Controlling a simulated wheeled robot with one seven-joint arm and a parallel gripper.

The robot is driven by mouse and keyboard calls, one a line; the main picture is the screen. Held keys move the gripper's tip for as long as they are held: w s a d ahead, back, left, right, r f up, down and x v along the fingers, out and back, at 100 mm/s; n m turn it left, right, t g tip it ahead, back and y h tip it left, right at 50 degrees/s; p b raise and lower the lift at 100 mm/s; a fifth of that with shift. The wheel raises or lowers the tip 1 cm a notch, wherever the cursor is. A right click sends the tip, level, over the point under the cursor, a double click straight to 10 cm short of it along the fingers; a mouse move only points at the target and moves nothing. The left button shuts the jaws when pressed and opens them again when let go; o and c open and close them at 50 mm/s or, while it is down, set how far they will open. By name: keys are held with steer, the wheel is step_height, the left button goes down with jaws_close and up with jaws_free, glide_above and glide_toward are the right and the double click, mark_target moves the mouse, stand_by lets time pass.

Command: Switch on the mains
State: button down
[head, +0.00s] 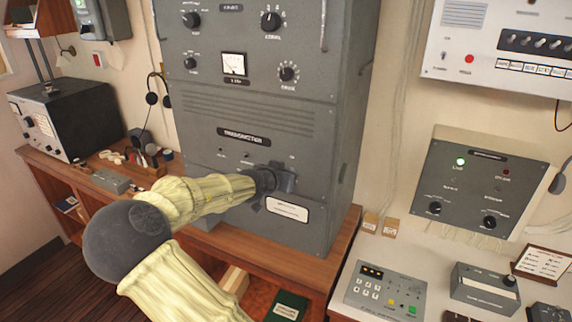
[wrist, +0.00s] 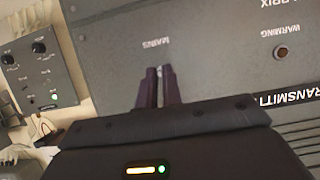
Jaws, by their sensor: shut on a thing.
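The transmitter (head: 250,115) is a tall grey cabinet on a wooden bench. My arm reaches to its lower panel, and my gripper (head: 290,180) is at the panel's right part, above a white label plate. In the wrist view, the picture is upside down and the word MAINS (wrist: 156,42) is printed on the panel just past my fingertips. My gripper (wrist: 159,88) is shut on the mains switch, whose pale lever (wrist: 160,84) shows as a thin strip between the dark fingers. The head view hides the switch behind my gripper, and I cannot tell which way the lever points.
A grey control box with a lit green lamp (head: 460,162) is on the wall at right. A keypad unit (head: 385,290) stands on the right desk. A black radio (head: 65,118) is at left.

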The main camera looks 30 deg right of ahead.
steer(key=g+y+p, duration=0.1)
steer(key=p, duration=0.1)
steer(key=r+g+y+p, duration=0.1)
steer(key=p, duration=0.1)
steer(key=r+g+y+p, duration=0.1)
steer(key=p, duration=0.1)
steer(key=shift+w+d+y, duration=0.25)
steer(key=shift+d+y, duration=0.05)
steer(key=shift+f+p, duration=0.1)
steer(key=shift+p, duration=0.2)
steer(key=c, duration=1.6)
jaws_free()
steer(key=shift+o, duration=0.2)
